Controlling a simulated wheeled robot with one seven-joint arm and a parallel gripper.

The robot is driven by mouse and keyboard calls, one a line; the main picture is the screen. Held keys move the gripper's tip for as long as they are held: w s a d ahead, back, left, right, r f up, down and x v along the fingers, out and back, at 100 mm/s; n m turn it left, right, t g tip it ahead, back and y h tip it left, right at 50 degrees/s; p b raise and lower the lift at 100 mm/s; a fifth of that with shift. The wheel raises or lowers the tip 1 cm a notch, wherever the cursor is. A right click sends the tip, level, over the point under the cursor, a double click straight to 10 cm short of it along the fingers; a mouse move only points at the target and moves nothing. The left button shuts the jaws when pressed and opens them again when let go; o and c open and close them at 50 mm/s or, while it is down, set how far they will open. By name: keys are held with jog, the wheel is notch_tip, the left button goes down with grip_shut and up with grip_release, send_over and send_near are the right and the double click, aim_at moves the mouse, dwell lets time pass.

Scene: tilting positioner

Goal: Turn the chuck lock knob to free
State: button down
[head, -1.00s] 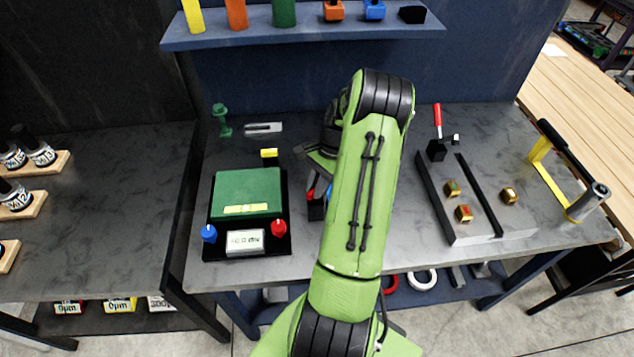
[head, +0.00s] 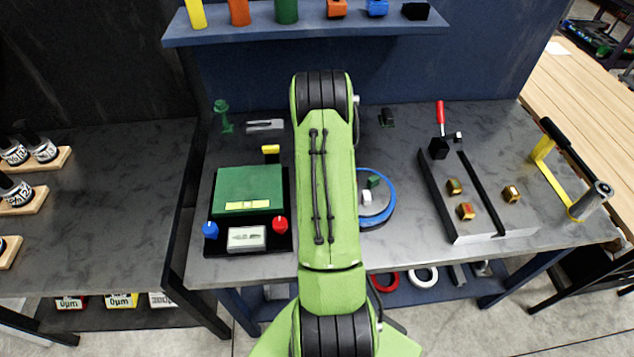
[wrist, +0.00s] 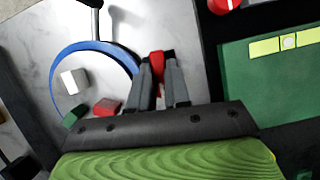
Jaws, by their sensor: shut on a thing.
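In the wrist view, my gripper (wrist: 162,84) is shut on a red knob (wrist: 157,64), which shows between its two grey fingers. Dark material shows beside the knob, and its base is mostly hidden. Which way the knob points cannot be told. Left of it is the round chuck plate with a blue rim (wrist: 90,46), bearing a white block (wrist: 74,81), a green block (wrist: 74,116) and a red block (wrist: 107,107). In the head view, the blue-rimmed plate (head: 393,205) shows partly right of my arm, which hides my gripper and the knob.
A green-topped panel (head: 248,182) with a blue knob (head: 210,230) and another red knob (head: 280,224) stands left of my arm. A lever with a dark handle (wrist: 95,3) rises near the plate. A rail fixture (head: 487,231) with brass pieces lies right.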

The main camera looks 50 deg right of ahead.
jog(key=shift+a+f+n, duration=0.15)
jog(key=shift+f+n, duration=0.05)
jog(key=shift+n, duration=0.4)
jog(key=c, duration=1.1)
grip_release()
jog(key=shift+r, duration=0.1)
jog(key=shift+r, duration=0.1)
jog(key=v, duration=0.5)
jog(key=p+v, duration=0.1)
jog(key=v, duration=0.4)
jog(key=p+v, duration=0.1)
jog(key=v, duration=0.4)
jog(key=shift+w+r, duration=0.25)
jog(key=shift+w, duration=0.15)
